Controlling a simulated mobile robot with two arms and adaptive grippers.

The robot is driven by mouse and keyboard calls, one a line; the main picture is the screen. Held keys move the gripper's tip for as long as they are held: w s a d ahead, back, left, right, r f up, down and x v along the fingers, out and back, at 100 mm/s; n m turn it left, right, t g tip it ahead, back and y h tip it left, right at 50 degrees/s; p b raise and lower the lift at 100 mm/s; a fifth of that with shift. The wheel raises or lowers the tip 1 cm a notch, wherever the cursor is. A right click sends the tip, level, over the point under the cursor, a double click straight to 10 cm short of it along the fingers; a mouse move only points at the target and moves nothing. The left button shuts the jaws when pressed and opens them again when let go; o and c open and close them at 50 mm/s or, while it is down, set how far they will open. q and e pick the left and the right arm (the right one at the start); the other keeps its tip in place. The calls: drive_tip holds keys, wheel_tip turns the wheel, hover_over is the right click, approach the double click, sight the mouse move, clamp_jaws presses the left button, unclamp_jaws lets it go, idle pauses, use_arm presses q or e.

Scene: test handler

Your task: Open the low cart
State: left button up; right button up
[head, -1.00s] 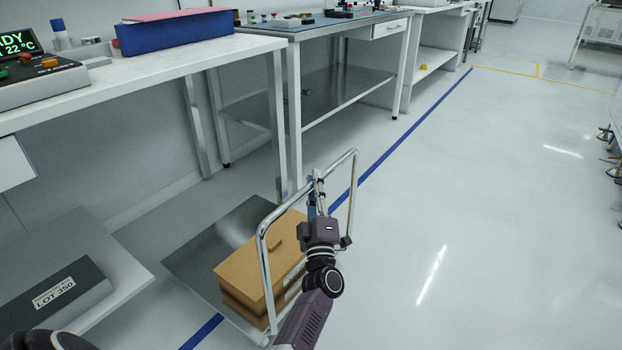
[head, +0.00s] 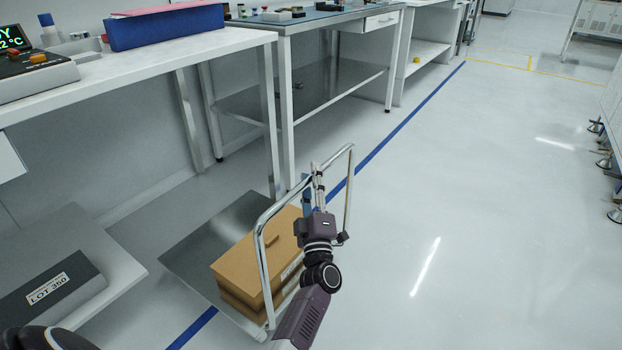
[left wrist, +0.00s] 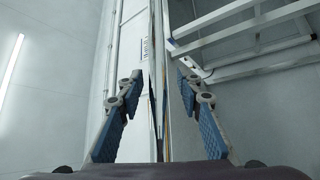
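The low cart (head: 185,262) is a flat grey metal platform with an upright tubular handle (head: 262,262) along its right side. Two stacked brown boxes (head: 245,267) stand on it beside the handle. My left gripper (head: 317,180) is at the handle's top rail in the head view, fingers pointing up and away. In the left wrist view the two blue-padded fingers (left wrist: 162,110) stand apart with a gap between them. A thin upright strip shows in that gap; I cannot tell whether it is part of the cart. Contact with the rail is unclear. My right gripper is not in view.
A white bench (head: 200,50) with a blue box (head: 165,27) stands behind the cart. A grey box labelled LOT 350 (head: 50,295) lies at lower left. A blue floor line (head: 400,125) passes the cart. The floor to the right (head: 480,200) is clear.

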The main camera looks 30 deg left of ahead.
use_arm(q)
drive_tip(key=shift+s, duration=0.1)
drive_tip(key=v, duration=0.8)
drive_tip(key=shift+d, duration=0.15)
